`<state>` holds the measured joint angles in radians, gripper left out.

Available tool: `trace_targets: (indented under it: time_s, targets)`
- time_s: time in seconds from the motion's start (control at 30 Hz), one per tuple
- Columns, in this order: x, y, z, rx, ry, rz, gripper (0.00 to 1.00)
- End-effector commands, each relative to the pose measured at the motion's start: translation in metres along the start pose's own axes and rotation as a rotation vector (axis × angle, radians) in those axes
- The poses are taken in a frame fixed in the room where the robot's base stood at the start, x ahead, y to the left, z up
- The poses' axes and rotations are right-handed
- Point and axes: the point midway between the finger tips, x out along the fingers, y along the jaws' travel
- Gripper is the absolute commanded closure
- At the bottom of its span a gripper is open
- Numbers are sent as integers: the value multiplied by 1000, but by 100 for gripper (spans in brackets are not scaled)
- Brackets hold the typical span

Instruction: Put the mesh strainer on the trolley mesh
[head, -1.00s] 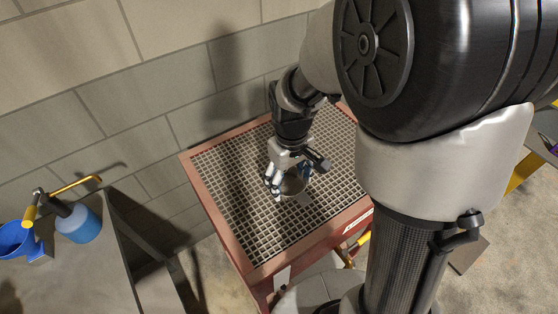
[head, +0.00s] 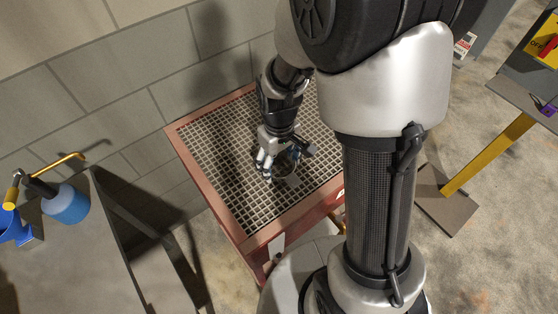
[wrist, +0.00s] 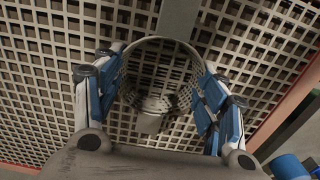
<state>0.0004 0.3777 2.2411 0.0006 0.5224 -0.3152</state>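The mesh strainer (wrist: 122,68) is a round metal rim with a shallow bowl and a flat handle. In the wrist view it lies between my gripper's two blue-padded fingers (wrist: 160,88), with its handle running up the picture. The rim meets or nearly meets both fingers; whether they clamp it or stand just clear, I cannot tell. In the head view the strainer (head: 286,166) is at my gripper (head: 268,166), low over the trolley mesh (head: 232,182). The mesh is a pale square grid in a red-brown frame. Whether the strainer touches the grid is unclear.
A grey block wall stands behind the trolley. At left a dark bench (head: 75,265) holds a blue bottle (head: 66,205) and a blue item (head: 15,228). At right is a table (head: 525,85) with a yellow leg. Much of the trolley mesh is bare.

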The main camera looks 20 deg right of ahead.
Motion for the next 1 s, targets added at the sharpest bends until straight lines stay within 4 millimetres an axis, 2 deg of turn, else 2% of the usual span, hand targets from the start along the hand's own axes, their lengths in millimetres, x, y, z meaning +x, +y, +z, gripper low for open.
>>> trace_targets:
  time_s: [0.3,0.67,0.83,1.0]
  targets:
    - [0,0,0,0,0,0,15]
    - [-2,0,0,0,0,0,15]
    - [-21,0,-1,0,4,1,15]
    - [-59,0,-1,0,6,2,15]
